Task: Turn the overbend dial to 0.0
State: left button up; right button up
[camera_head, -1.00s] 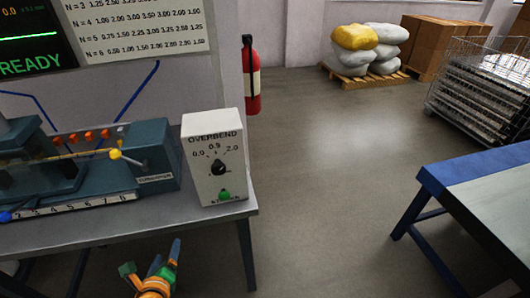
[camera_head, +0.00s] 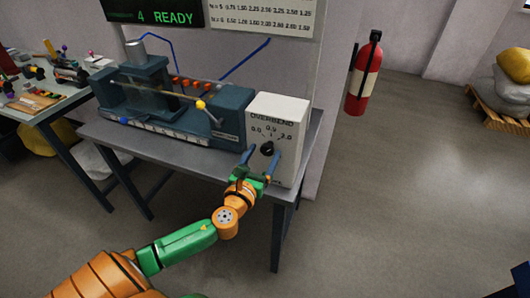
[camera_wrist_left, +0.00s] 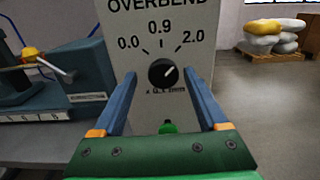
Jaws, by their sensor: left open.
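The overbend dial (camera_head: 267,148) is a round black knob on the front of a white box (camera_head: 287,112) marked OVERBEND. In the left wrist view the knob (camera_wrist_left: 162,72) has a pale pointer line aimed up and right, between the 0.9 and 2.0 marks. The 0.0 mark is at the upper left of the knob. My left gripper (camera_head: 261,158) is open in front of the box. Its two blue fingers stand left and right of the knob in the left wrist view, with gaps on both sides.
A green button (camera_wrist_left: 168,127) sits below the knob, between the fingers. A blue-grey bending machine (camera_head: 180,105) stands left of the box on the grey table (camera_head: 180,152). A fire extinguisher (camera_head: 366,78) hangs behind on the right. The floor right of the table is clear.

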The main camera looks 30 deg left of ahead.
pick_arm(q)
jog(key=shift+w+d, duration=0.15)
jog(key=shift+w, duration=0.15)
jog(key=shift+d+r, duration=0.1)
jog(key=shift+s, duration=0.1)
jog(key=c, duration=0.5)
grip_shut()
pick_arm(e)
jog(key=shift+d, duration=0.45)
